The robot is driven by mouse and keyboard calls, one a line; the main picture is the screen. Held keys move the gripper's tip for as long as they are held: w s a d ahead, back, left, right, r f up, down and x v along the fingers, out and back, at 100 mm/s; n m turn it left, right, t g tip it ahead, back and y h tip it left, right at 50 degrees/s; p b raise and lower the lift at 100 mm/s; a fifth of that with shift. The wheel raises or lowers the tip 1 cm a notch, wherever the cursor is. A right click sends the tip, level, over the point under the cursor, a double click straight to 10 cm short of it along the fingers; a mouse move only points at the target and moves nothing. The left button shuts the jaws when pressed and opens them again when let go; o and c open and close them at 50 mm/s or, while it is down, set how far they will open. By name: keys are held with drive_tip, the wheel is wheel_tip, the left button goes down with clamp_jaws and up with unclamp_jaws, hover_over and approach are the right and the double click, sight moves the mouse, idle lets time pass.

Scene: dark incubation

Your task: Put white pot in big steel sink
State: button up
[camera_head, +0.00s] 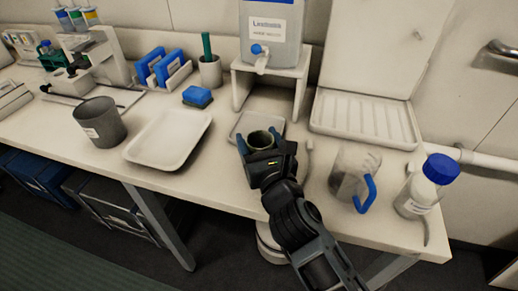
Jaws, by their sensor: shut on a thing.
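My gripper (260,148) is at the front middle of the bench, below the dispenser. It is shut on a small round pot (263,137), whose open top shows between the dark fingers. The pot looks upright, with a pale grey-green rim and a dark inside. Its lower part is hidden by the gripper, so I cannot tell whether it touches the bench. I cannot make out a big steel sink in this view.
A white dispenser (271,30) stands on a stand (301,84) over a small tray (236,129). A white tray (140,150) and grey beaker (102,124) lie left. A blue-handled jug (345,180), blue-capped bottle (415,197) and ribbed drainer (378,118) are right.

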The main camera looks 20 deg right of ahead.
drive_tip(key=shift+f, duration=0.85)
drive_tip(key=shift+f, duration=0.1)
drive_tip(key=o, duration=1.1)
